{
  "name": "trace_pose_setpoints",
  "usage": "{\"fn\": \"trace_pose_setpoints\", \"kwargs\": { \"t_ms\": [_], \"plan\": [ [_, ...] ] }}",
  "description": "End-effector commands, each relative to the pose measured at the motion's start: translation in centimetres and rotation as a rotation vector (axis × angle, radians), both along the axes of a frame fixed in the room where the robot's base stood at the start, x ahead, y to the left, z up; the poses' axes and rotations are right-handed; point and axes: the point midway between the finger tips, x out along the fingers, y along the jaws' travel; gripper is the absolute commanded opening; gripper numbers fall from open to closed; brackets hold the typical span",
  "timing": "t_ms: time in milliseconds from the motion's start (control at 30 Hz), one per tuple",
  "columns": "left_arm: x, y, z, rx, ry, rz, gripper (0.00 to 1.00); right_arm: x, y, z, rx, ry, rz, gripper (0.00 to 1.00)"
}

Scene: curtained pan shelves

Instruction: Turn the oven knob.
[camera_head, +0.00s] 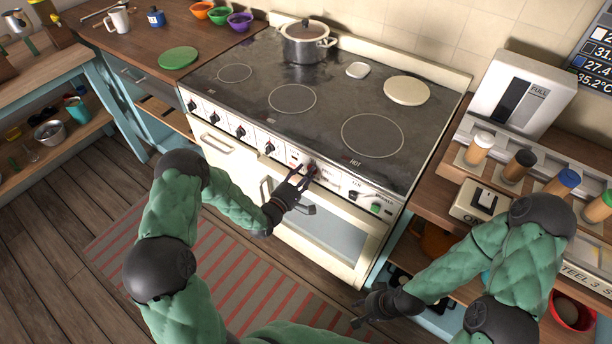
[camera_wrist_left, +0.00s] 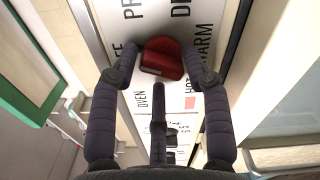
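The red oven knob (camera_wrist_left: 163,58) is on the stove's white front panel, among printed words such as "OVEN" and "WARM". In the head view my left gripper (camera_head: 304,177) is at the panel and hides much of this knob. In the left wrist view my left gripper (camera_wrist_left: 162,57) has one finger on each side of the knob, with the fingertips appearing to touch its sides. My right gripper (camera_head: 361,306) is low in front of the right counter, away from the stove panel, with its fingers apart and nothing seen between them.
Several other knobs (camera_head: 217,118) line the panel to the left. The oven door handle (camera_head: 268,190) juts out below. A pot (camera_head: 306,43) stands at the back of the cooktop. Spice jars (camera_head: 519,165) stand on the right counter. A striped rug (camera_head: 250,300) covers the floor.

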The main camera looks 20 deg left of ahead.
Motion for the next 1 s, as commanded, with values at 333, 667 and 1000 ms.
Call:
{"fn": "trace_pose_setpoints", "kwargs": {
  "t_ms": [333, 667, 1000],
  "plan": [
    [-0.6, -0.1, -0.2, 0.000, 0.006, -0.006, 0.48, 0.0, 0.0, 0.1, 0.000, 0.000, 0.000, 0.40],
    [-1.7, 0.3, -0.3, 0.000, 0.006, -0.006, 0.48, 0.0, 0.0, 0.2, 0.000, 0.000, 0.000, 0.40],
    [-2.2, 0.3, -0.3, -0.001, 0.007, -0.007, 0.48, 0.0, 0.0, 0.2, 0.000, 0.000, 0.000, 0.40]
  ]
}}
